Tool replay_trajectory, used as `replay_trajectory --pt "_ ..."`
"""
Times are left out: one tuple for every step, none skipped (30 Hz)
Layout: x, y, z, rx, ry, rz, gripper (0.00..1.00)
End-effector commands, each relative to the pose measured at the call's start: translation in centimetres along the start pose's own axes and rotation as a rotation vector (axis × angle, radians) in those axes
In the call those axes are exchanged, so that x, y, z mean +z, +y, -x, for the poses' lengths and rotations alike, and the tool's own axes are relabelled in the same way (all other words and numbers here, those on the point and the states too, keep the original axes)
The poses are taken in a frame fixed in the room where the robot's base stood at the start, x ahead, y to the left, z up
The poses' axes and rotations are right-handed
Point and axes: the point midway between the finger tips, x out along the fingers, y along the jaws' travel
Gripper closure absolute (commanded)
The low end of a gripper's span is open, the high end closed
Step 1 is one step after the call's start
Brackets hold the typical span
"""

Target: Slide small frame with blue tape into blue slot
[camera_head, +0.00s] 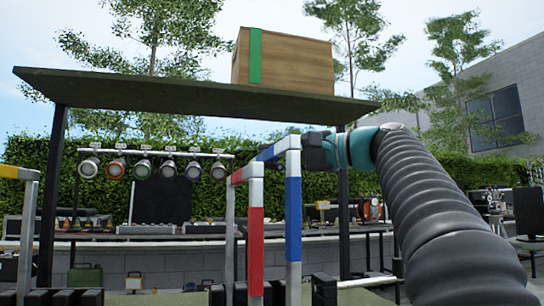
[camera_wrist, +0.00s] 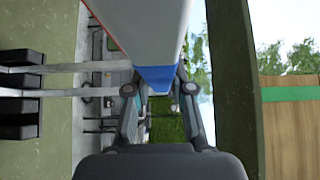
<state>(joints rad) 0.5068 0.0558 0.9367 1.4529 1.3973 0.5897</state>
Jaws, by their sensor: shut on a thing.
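The small frame with blue tape (camera_head: 293,210) stands upright right of center in the head view, with blue on its post and top bar. My gripper (camera_head: 316,151) is shut on it near the top. In the wrist view, my gripper's fingers (camera_wrist: 159,105) close around the frame's blue part (camera_wrist: 157,78), and its pale bar runs toward the camera. The frame's lower end runs down among black blocks at the bottom of the head view; I cannot tell whether it sits in or above a slot. I cannot make out a blue slot.
A red-taped frame (camera_head: 256,230) stands close left of the blue one. A yellow-topped frame (camera_head: 27,235) is at far left. Black blocks (camera_head: 325,289) line the bottom. A dark shelf (camera_head: 180,90) with a wooden box (camera_head: 290,62) spans overhead, on black posts (camera_head: 343,220).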

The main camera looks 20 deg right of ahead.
Motion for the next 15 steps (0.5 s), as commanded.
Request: replay_trajectory --pt "0.1 0.4 0.0 -0.002 0.0 0.001 1.0" --pt "0.1 0.6 0.0 -0.002 0.0 0.002 1.0" --pt "0.1 0.8 0.0 -0.002 0.0 0.002 1.0" --pt "0.1 1.0 0.0 -0.002 0.0 0.002 1.0" --pt "0.1 1.2 0.0 -0.002 0.0 0.002 1.0" --pt "0.1 1.4 0.0 -0.002 0.0 0.001 1.0" --pt "0.1 1.6 0.0 -0.002 0.0 0.001 1.0" --pt "0.1 1.8 0.0 -0.002 0.0 0.001 1.0" --pt "0.1 2.0 0.0 -0.002 0.0 0.001 1.0" --pt "0.1 2.2 0.0 -0.002 0.0 0.001 1.0" --pt "0.1 2.3 0.0 -0.002 0.0 0.0 1.0" --pt "0.1 2.6 0.0 -0.002 0.0 0.0 1.0" --pt "0.1 2.7 0.0 -0.002 0.0 0.0 1.0" --pt "0.1 2.9 0.0 -0.002 0.0 0.001 1.0" --pt "0.1 3.0 0.0 -0.002 0.0 0.001 1.0"
